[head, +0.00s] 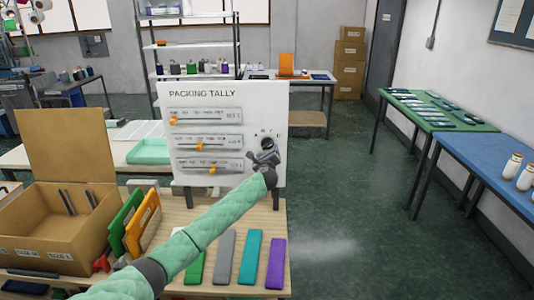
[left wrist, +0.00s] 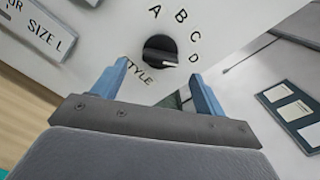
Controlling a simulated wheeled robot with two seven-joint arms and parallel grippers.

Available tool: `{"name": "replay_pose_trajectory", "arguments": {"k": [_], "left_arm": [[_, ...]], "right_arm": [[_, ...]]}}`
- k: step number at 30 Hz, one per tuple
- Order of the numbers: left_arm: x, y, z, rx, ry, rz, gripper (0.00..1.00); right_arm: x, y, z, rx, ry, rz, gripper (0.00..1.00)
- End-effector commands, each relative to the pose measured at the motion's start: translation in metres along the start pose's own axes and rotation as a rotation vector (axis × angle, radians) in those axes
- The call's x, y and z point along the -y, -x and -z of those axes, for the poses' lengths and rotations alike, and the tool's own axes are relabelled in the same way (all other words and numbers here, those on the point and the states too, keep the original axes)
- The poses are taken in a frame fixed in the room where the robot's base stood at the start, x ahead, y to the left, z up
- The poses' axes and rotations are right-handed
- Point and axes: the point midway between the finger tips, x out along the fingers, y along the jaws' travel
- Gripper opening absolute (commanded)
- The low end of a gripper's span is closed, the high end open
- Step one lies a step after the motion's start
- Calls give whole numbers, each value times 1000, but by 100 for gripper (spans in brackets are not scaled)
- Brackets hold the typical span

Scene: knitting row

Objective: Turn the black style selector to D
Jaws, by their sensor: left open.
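The black style selector (head: 267,143) is a round knob on the white packing tally board (head: 230,103), at its right side. In the left wrist view the knob (left wrist: 160,49) has the letters A, B, C and D around its upper and right side and STYLE at lower left. A white mark on its lower right edge lies towards D; its exact setting is hard to tell. My left gripper (left wrist: 158,72) is open, with its blue fingers spread to either side below the knob, apart from it. In the head view the left gripper (head: 264,157) is just below the knob. My right gripper is out of view.
Three sliders with orange knobs (head: 199,146) sit on the board, left of the selector. Colored strips (head: 249,257) and an open cardboard box (head: 62,215) are on the wooden table below.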

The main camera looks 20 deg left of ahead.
Motion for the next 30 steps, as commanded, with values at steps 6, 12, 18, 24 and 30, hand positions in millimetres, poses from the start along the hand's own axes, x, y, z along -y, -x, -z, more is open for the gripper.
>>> {"name": "replay_pose_trajectory", "arguments": {"k": [6,12,18,24,30], "left_arm": [[-1,22,1,0,-1,1,73],[0,27,0,-1,0,0,73],[0,27,0,-1,0,0,73],[-8,47,23,-31,72,-23,73],[-34,110,76,-111,303,-115,73]], "right_arm": [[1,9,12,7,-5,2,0],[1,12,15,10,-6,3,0],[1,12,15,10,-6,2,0],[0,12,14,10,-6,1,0],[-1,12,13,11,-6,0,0]]}}
